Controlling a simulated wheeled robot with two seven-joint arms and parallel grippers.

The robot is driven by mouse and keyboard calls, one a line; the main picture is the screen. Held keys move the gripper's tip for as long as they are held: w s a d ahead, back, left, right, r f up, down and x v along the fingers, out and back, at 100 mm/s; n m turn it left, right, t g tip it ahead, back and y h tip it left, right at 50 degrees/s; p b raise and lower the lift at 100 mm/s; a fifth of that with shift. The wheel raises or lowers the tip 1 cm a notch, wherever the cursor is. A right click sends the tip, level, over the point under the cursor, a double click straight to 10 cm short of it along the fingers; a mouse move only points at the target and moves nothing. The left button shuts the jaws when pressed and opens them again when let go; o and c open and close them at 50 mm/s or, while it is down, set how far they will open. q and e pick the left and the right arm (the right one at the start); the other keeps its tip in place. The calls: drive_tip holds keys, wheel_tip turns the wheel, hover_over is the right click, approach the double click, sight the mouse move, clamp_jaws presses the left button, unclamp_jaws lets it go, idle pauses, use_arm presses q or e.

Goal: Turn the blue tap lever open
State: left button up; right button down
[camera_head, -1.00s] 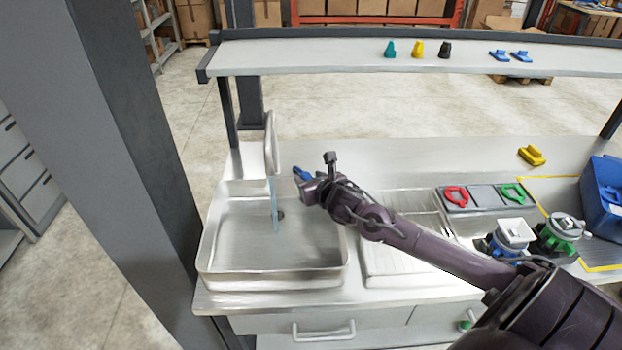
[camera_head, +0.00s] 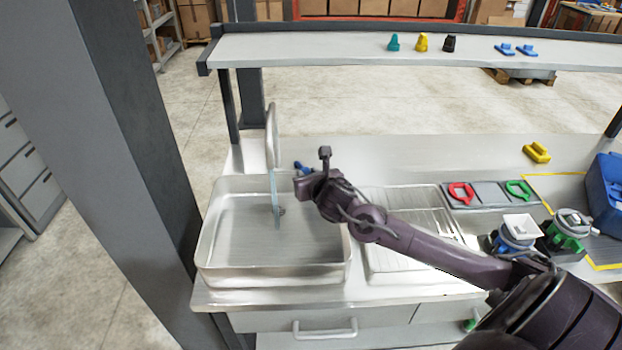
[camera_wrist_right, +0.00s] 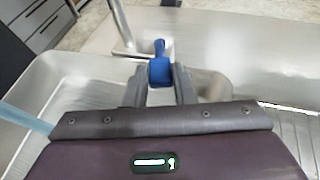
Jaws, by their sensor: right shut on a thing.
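The tap (camera_head: 271,140) is a tall metal spout at the back of the sink (camera_head: 208,235). A pale blue stream of water (camera_head: 274,192) runs from it into the basin. The blue tap lever (camera_head: 299,166) shows just past my right gripper (camera_head: 303,180), right of the spout. In the right wrist view the blue lever (camera_wrist_right: 160,70) sits between the two fingers of my right gripper (camera_wrist_right: 160,84), which is shut on it. The gripper hides part of the lever in the head view. My left gripper is not in view.
A ribbed drainboard (camera_head: 385,262) lies under my right arm. Two dispensers, one blue (camera_head: 517,232) and one green (camera_head: 568,228), stand at the right near a blue bin (camera_head: 606,190). A shelf (camera_head: 330,50) crosses behind. A dark post (camera_head: 130,150) stands left of the sink.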

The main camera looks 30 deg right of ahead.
drive_tip(key=c, duration=1.2)
unclamp_jaws()
drive_tip(key=shift+s, duration=0.1)
drive_tip(key=b+v, duration=0.1)
drive_tip(key=v, duration=0.6)
drive_tip(key=shift+s+r+b, duration=0.25)
drive_tip(key=shift+b, duration=0.05)
